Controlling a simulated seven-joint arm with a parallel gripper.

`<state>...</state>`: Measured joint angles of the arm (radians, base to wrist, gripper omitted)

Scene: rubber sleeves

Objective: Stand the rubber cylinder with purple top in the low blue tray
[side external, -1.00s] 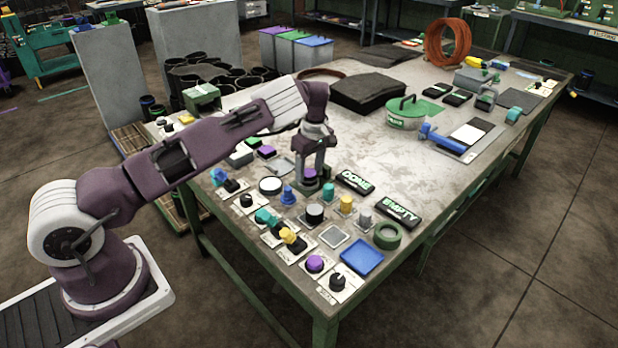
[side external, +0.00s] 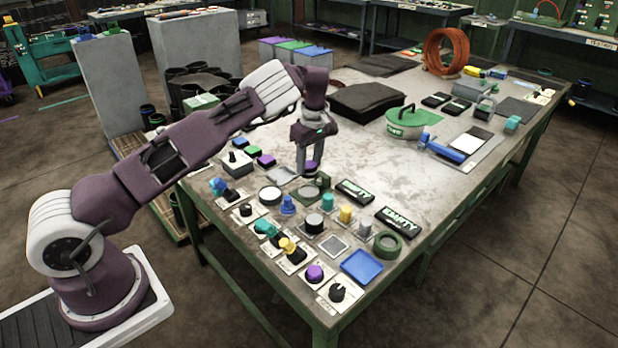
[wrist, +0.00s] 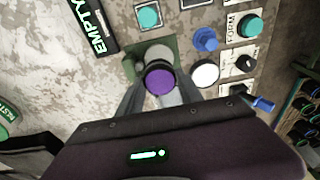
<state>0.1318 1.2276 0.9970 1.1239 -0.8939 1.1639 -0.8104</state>
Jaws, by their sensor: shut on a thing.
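The rubber cylinder with the purple top (side external: 311,167) is between the fingers of my gripper (side external: 309,166). My gripper is shut on it and holds it upright, just above a green square plate with a grey round piece (side external: 321,184). In the wrist view the purple top (wrist: 159,79) faces the camera between the fingers; the fingers hide part of its body. The low blue tray (side external: 362,266) lies flat and empty near the front right corner of the table, right of and nearer than my gripper. It is outside the wrist view.
A purple button (side external: 314,273) and black knob (side external: 337,292) flank the tray. The table's middle is clear.

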